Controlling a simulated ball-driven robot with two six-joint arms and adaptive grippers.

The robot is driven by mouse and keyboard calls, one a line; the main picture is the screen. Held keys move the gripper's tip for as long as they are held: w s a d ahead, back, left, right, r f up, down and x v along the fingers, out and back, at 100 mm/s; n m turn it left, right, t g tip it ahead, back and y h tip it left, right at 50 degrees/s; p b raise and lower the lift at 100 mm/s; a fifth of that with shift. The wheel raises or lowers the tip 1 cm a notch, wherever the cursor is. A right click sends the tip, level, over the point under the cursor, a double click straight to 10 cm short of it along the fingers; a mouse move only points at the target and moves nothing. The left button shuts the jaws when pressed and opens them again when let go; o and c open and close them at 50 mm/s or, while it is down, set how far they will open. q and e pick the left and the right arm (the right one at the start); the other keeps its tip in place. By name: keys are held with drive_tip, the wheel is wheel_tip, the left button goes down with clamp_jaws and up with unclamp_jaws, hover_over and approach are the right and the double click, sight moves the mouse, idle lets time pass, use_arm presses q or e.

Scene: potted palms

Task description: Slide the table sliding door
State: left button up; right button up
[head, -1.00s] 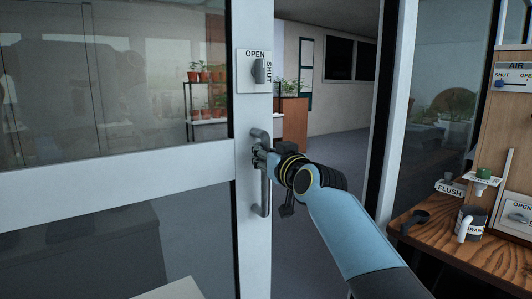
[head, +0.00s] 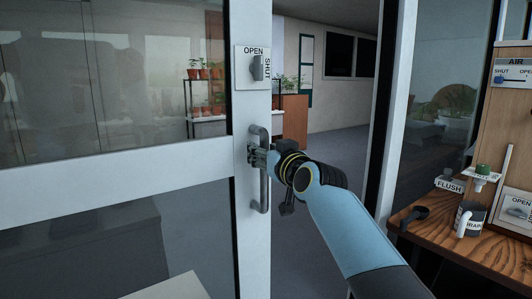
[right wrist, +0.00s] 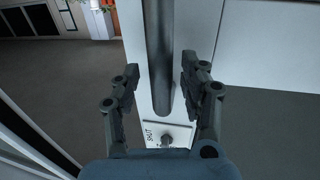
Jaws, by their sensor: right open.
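A tall glass sliding door with a pale frame (head: 110,165) fills the left of the head view. Its vertical bar handle (head: 262,195) is on the right stile. My right gripper (head: 257,156) is at the upper part of the handle. In the right wrist view, the open fingers of my right gripper (right wrist: 160,78) stand on either side of the handle bar (right wrist: 160,45), with gaps between them and the bar. An OPEN/SHUT plate with a grey knob (head: 257,68) is above the handle. My left gripper is out of view.
An open doorway (head: 330,160) lies right of the door's edge, with clear floor beyond. Potted plants (head: 205,70) stand on shelves behind the glass.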

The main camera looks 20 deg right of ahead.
drive_tip(key=s+d, duration=0.1)
drive_tip(key=s, duration=1.1)
drive_tip(key=shift+d, duration=0.4)
